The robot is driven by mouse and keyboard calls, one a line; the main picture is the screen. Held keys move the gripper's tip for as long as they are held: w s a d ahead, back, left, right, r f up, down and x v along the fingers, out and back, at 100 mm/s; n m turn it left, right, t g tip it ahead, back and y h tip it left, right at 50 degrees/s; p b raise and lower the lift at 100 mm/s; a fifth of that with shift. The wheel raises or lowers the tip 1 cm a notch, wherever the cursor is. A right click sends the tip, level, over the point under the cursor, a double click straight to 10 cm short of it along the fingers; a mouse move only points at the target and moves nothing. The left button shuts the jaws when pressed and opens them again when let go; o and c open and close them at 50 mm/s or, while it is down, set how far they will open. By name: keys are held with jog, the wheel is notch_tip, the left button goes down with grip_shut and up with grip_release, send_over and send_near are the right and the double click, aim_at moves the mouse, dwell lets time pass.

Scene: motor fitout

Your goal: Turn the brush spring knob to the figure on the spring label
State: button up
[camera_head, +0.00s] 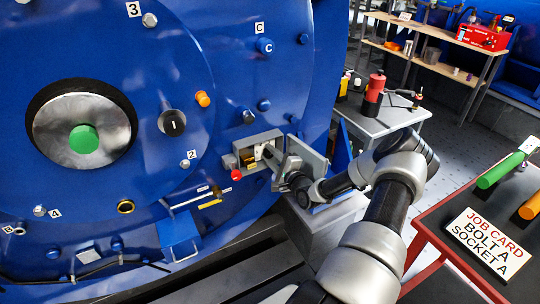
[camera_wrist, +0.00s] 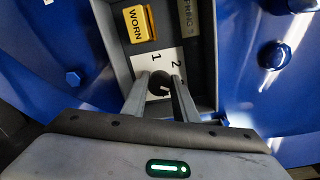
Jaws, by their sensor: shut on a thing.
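The brush spring knob (camera_wrist: 160,84) is a small dark round knob with a pale pointer mark, on a white dial plate (camera_wrist: 172,58) inside an open grey box (camera_head: 243,150) on the blue motor face. The figures 1 and 2 show on the dial; my fingers hide the rest of it. My gripper (camera_wrist: 160,88) is shut on the knob, one finger on each side. The spring label (camera_wrist: 192,25) lies beyond the dial, cut off by the picture's top edge; I cannot read its figure for sure. In the head view my gripper (camera_head: 272,155) reaches into the box.
A yellow block marked WORN (camera_wrist: 139,23) sits in the box by the dial. The box's grey door (camera_head: 307,158) stands open at the right. A red knob (camera_head: 236,175) is below the box. A job card (camera_head: 487,243) reading BOLT A, SOCKET A lies on the red table.

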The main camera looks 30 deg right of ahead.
jog(key=shift+s+a+f, duration=0.1)
jog(key=shift+s+f, duration=0.05)
jog(key=shift+f, duration=0.2)
jog(key=o, duration=1)
jog(key=shift+r, duration=0.15)
jog(key=shift+r, duration=0.1)
jog(key=s+r+p, duration=0.1)
jog(key=s+p, duration=0.2)
jog(key=s, duration=1.4)
jog(key=shift+s+a, duration=0.15)
